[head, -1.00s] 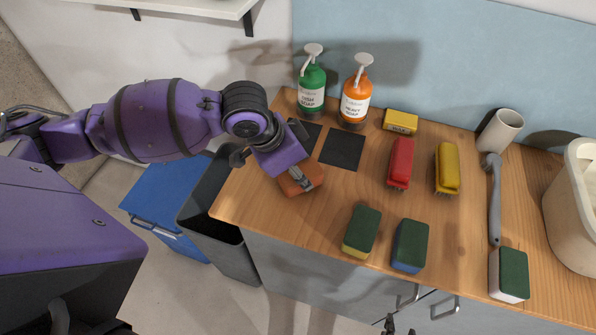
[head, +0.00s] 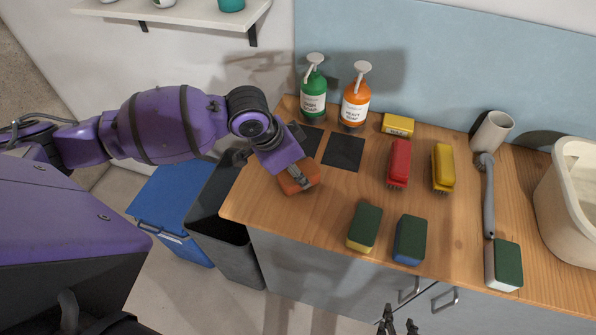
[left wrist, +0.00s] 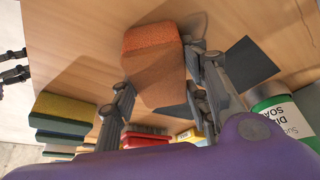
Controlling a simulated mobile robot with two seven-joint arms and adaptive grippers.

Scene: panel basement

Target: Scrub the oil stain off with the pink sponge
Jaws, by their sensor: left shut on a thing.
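The sponge (head: 297,181) looks orange-pink, a textured block at the left part of the wooden counter (head: 270,219). My left gripper (head: 299,175) is shut on it, with the fingers on either side; the left wrist view shows the block (left wrist: 155,62) between them. The sponge appears to be down at the counter top; I cannot tell how firmly it touches. No oil stain shows clearly; the area under the sponge and gripper is hidden. My right gripper (head: 399,322) shows only as dark fingertips, apart and empty, at the bottom edge in front of the counter.
Green (head: 313,95) and orange (head: 355,100) soap bottles stand behind, near dark square pads (head: 343,152). Red (head: 398,163) and yellow (head: 443,168) brushes, several green-topped sponges (head: 365,224), a grey long-handled brush (head: 488,200) and a beige tub (head: 566,200) lie rightward. Bins (head: 226,245) stand left, below.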

